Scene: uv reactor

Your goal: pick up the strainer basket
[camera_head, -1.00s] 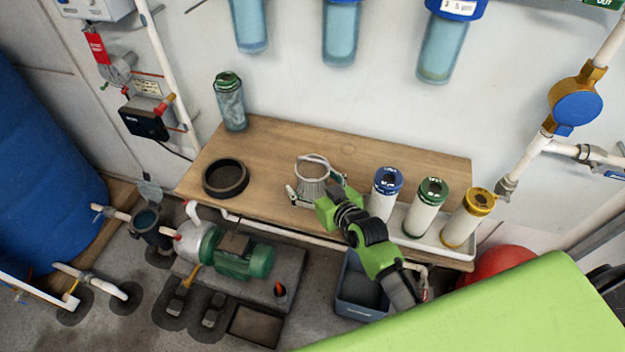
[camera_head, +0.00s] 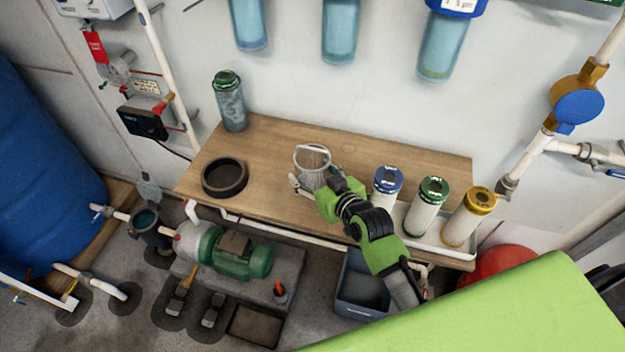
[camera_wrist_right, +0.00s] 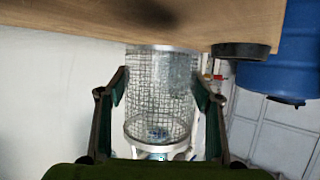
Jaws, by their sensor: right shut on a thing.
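The strainer basket (camera_head: 312,168) is a grey wire-mesh cylinder with a pale rim and handle, upright at the middle of the wooden bench. My right gripper (camera_head: 317,187) is around it from the front, one finger on each side. In the right wrist view the mesh basket (camera_wrist_right: 160,95) stands between the two fingers (camera_wrist_right: 160,98), which are shut on it. That view is upside down, with the bench at the top. I cannot tell whether the basket's base touches the bench. My left gripper is not in view.
A black ring (camera_head: 225,178) lies left of the basket on the bench (camera_head: 265,150). A green-capped bottle (camera_head: 229,101) stands at the back left. Filter cartridges with blue (camera_head: 388,180), green (camera_head: 433,190) and yellow (camera_head: 480,199) caps stand close on the right in a white tray.

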